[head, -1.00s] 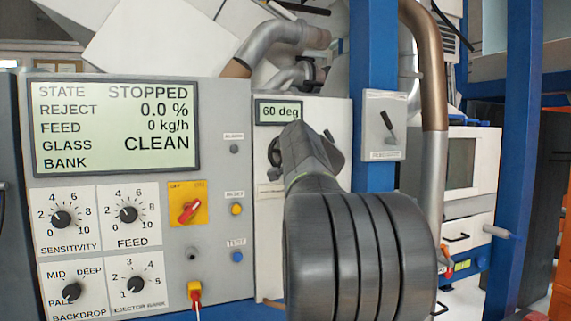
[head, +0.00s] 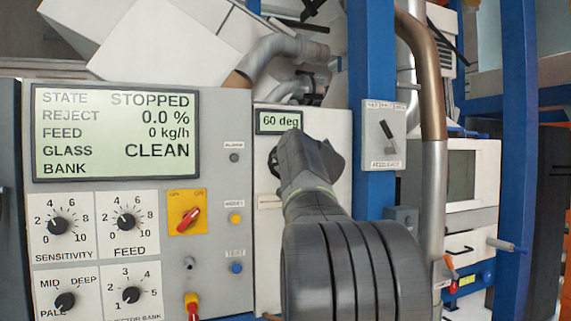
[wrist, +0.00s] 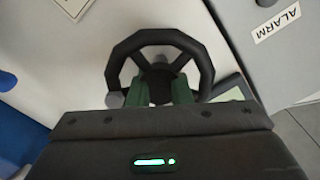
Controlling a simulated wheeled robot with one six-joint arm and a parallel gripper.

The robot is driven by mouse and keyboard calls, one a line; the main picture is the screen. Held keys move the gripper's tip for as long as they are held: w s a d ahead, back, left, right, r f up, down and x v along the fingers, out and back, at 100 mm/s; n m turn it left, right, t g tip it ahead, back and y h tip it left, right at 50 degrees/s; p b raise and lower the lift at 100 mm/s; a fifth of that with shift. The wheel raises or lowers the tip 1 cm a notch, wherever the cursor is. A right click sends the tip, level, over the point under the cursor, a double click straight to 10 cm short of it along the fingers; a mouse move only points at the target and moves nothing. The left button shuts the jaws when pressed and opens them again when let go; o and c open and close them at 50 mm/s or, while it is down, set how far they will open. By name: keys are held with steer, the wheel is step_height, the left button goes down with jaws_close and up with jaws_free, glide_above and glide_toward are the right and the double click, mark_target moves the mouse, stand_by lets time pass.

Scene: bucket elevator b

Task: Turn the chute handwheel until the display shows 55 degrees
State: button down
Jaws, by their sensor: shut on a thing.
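The chute handwheel (wrist: 121,52) is a black spoked wheel with a small knob, seen in the wrist view. My gripper (wrist: 160,88) has its green fingers shut on the handwheel near its hub. In the head view my gripper (head: 290,152) and arm cover most of the wheel, and only a dark bit of it shows. The angle display (head: 279,121) above it reads 60 deg. In the wrist view a corner of what seems to be the display (wrist: 232,92) shows beside the gripper body.
The control panel (head: 215,130) with a screen (head: 115,132) reading STOPPED, dials and a red switch (head: 188,219) stands on the left. A blue post (head: 371,60) and a lever plate (head: 384,135) stand close on the right. Pipes (head: 275,52) run above.

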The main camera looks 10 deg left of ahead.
steer(key=shift+f, duration=0.1)
steer(key=c, duration=1.6)
jaws_free()
steer(key=b+v, duration=0.2)
steer(key=v, duration=1.1)
steer(key=shift+s+d, duration=0.25)
steer(key=shift+s, duration=0.1)
steer(key=shift+w+a, duration=0.1)
steer(key=p+x, duration=0.2)
steer(key=x, duration=1.1)
steer(key=shift+w+a, duration=0.2)
steer(key=shift+w, duration=0.1)
